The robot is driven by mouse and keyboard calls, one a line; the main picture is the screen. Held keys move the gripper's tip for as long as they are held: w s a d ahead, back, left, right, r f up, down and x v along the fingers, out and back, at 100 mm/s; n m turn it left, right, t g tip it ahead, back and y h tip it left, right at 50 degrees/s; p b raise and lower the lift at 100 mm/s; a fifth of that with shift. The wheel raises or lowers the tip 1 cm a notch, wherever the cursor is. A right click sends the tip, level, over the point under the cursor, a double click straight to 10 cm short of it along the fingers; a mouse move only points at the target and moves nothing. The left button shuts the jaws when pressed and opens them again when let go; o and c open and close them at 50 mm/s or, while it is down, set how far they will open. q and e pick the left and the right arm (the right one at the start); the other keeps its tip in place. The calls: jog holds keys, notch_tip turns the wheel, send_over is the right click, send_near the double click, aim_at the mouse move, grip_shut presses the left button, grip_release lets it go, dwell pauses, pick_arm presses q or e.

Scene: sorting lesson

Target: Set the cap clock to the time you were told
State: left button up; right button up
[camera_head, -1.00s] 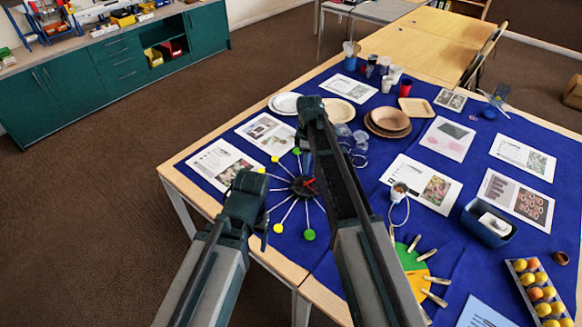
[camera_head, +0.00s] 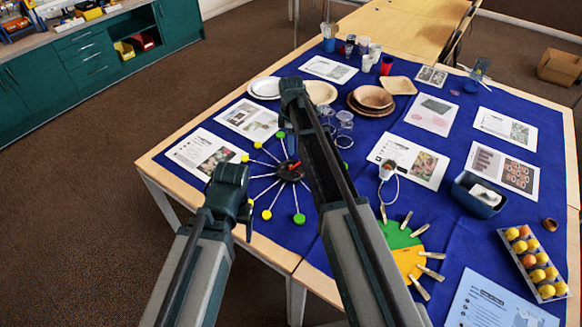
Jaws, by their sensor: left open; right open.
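The cap clock (camera_head: 290,171) lies on the blue cloth near the table's left front edge. It has a dark hub with a red hand and thin pale spokes ending in green and yellow caps. My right arm crosses in front of its right side, so some spokes and caps are hidden, and I cannot read a set time. My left gripper (camera_head: 247,228) hangs at the end of the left arm, by the clock's lower left caps; its fingers are hard to make out.
A green and orange disc with clothespins (camera_head: 408,262) lies right of my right arm. A lamp-like item with a cord (camera_head: 388,172), printed sheets (camera_head: 205,151), a blue tub (camera_head: 462,198), a fruit tray (camera_head: 520,255) and plates (camera_head: 264,87) surround it. Bare cloth shows below the clock.

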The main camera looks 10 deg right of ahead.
aim_at(291, 166)
notch_tip(291, 166, down, 9)
jog(key=b, duration=0.8)
jog(key=shift+f, duration=0.15)
grip_shut()
